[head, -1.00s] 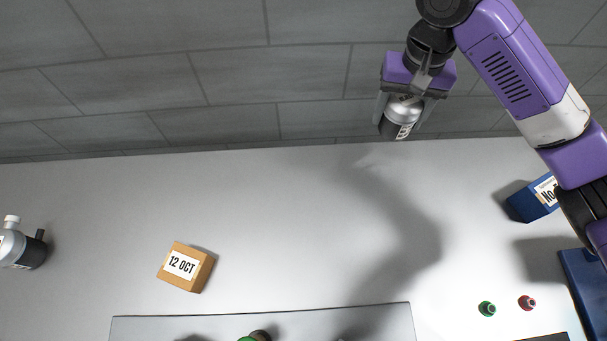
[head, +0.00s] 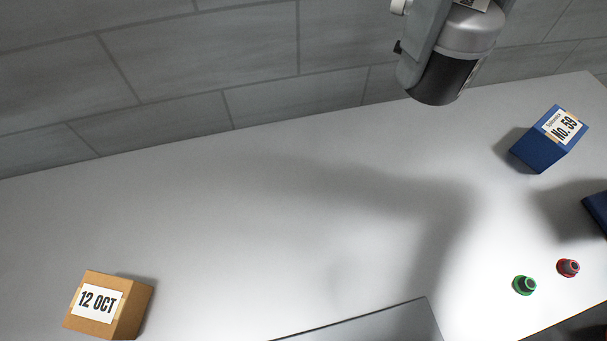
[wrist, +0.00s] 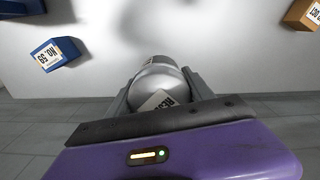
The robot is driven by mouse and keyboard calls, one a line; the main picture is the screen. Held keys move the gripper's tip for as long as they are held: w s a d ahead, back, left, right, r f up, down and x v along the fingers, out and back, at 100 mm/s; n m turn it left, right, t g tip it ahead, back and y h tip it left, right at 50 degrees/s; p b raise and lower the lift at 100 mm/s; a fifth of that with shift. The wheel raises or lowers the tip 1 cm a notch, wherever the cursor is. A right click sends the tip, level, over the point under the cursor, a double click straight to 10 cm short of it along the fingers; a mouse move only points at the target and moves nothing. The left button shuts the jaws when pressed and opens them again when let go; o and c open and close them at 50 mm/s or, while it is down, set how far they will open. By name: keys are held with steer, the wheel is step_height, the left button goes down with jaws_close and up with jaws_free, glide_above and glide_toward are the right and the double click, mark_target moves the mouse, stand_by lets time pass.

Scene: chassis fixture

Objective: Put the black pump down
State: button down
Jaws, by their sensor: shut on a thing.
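The black pump (head: 444,80) has a silver upper body and a black lower end. It hangs at the top of the head view, with clear space between it and the white table (head: 240,220). My gripper (wrist: 158,92) is shut on the pump; in the wrist view its fingers lie on both sides of the silver body (wrist: 157,80), which carries a white label. In the head view only part of a grey finger shows beside the pump, and the rest of the gripper is cut off by the top edge.
A cardboard box marked 12 OCT (head: 108,304) stands at lower left. A blue box marked No. 59 (head: 549,139) stands at right. A green fitting (head: 524,285) and a red fitting (head: 568,267) sit near a grey plate (head: 385,326). The table's middle is clear.

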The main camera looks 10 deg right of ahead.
step_height(320, 180, down, 20)
steer(key=b, duration=0.3)
steer(key=shift+b, duration=0.35)
steer(key=shift+f, duration=0.1)
steer(key=shift+c, duration=2)
jaws_free()
step_height(320, 180, up, 12)
steer(key=p, duration=0.2)
